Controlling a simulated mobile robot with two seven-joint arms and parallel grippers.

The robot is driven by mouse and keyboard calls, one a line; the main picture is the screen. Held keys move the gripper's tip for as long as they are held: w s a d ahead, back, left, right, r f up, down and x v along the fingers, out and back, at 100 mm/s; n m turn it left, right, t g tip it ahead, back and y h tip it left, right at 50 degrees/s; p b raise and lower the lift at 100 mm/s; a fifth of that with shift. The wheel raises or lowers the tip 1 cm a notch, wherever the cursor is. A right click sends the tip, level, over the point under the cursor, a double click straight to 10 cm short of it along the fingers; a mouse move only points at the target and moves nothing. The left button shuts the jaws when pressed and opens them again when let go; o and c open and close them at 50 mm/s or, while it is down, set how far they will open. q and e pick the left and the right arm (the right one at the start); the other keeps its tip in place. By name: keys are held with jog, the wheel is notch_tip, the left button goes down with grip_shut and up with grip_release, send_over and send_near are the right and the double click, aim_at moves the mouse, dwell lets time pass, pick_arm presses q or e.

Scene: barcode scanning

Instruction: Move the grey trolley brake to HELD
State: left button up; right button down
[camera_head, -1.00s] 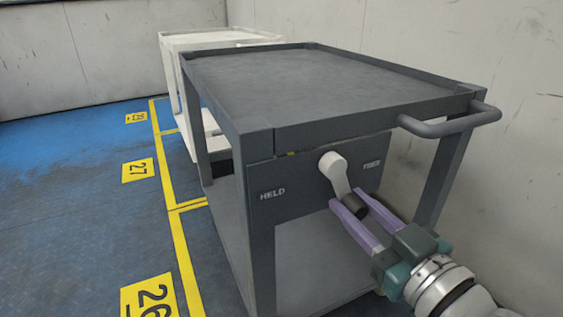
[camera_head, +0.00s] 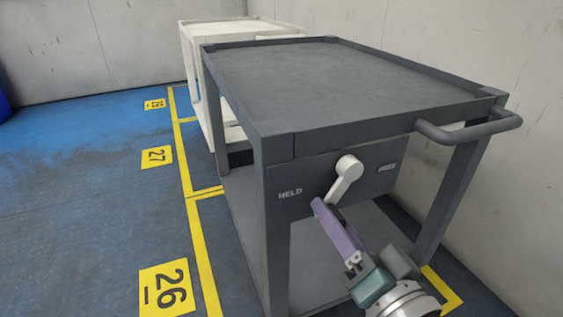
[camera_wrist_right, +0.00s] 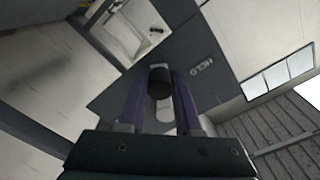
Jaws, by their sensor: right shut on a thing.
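The grey trolley (camera_head: 370,85) stands in the middle of the head view. Its front panel (camera_head: 312,182) carries the word HELD (camera_head: 290,193) at the left and another label (camera_head: 387,167), too blurred to read, at the right. The pale brake lever (camera_head: 346,180) slants down and to the left from its pivot, its lower end hidden by my right gripper (camera_head: 324,205). In the right wrist view the lever's dark knob (camera_wrist_right: 159,77) sits between the purple fingertips of my right gripper (camera_wrist_right: 159,92), which is shut on it. My left gripper is not in view.
A white trolley (camera_head: 190,70) stands behind the grey one. A push handle (camera_head: 470,130) sticks out at the grey trolley's right. Walls close in at the back and right. The blue floor (camera_head: 80,190) at the left, with yellow lines, is free.

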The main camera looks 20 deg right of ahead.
jog(key=shift+s+a+m, duration=0.15)
jog(key=shift+a+m, duration=0.35)
jog(key=shift+m, duration=0.6)
jog(key=shift+a+r+m, duration=0.1)
jog(key=shift+m, duration=0.2)
jog(key=shift+r+p, duration=0.15)
jog(key=shift+p, duration=0.15)
jog(key=c, duration=0.9)
grip_release()
jog(key=shift+a, duration=0.1)
jog(key=o, duration=0.3)
jog(key=shift+a, duration=0.15)
jog(key=shift+r, duration=0.1)
